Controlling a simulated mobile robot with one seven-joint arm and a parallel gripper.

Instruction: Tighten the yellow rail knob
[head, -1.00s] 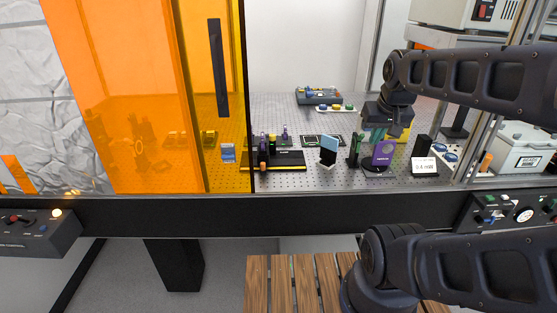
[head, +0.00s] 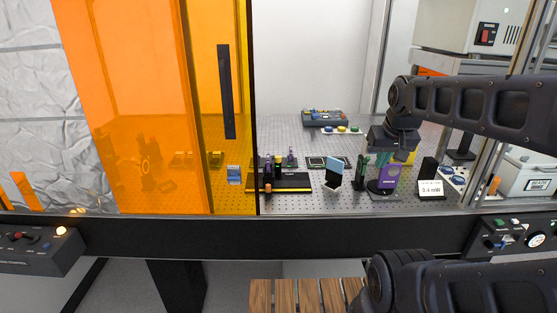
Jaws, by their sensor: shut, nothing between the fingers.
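A black rail (head: 292,181) with a yellow front edge lies on the perforated table, just right of the orange panel. Small posts (head: 290,157) with coloured tops stand on or beside it. A small orange knob-like piece (head: 268,188) shows at its front left. I cannot make out a separate yellow knob on the rail at this size. My gripper (head: 378,164) points down with greenish fingers, well right of the rail. It is shut and empty, close above or behind the purple-fronted device (head: 389,177); I cannot tell whether they touch.
A pale blue plate (head: 334,170) and a dark post (head: 360,172) stand between my gripper and the rail. A meter display (head: 430,188) stands to the right. The orange panel (head: 130,110) covers the left side. A control box (head: 325,117) sits at the back.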

